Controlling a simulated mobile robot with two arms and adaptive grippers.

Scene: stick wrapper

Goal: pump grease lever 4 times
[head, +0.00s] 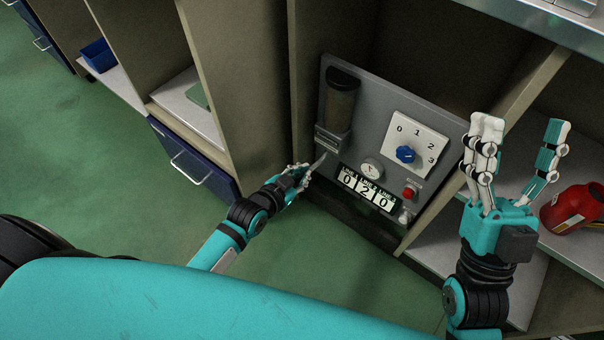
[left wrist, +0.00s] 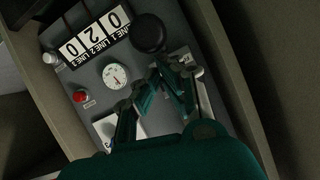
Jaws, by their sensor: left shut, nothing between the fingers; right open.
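The grey grease panel (head: 372,100) carries a dark cylinder (head: 341,98) with a metal block below it. A thin metal lever (head: 320,160) sticks out from the block toward my left gripper (head: 302,172). In the left wrist view a round black knob (left wrist: 149,33) lies just beyond the fingertips of my left gripper (left wrist: 168,76); it looks like the lever's end. The fingers are shut and empty, close beside the lever; contact cannot be told. The line counters (head: 366,188) read 0, 2, 0. My right gripper (head: 515,150) is open and empty, fingers up, right of the panel.
A blue selector knob (head: 405,154) sits on a white plate numbered 0 to 3. A gauge (head: 371,168) and a red button (head: 409,192) are below it. Shelf walls flank the panel. A red object (head: 573,208) lies on the shelf right of my right gripper.

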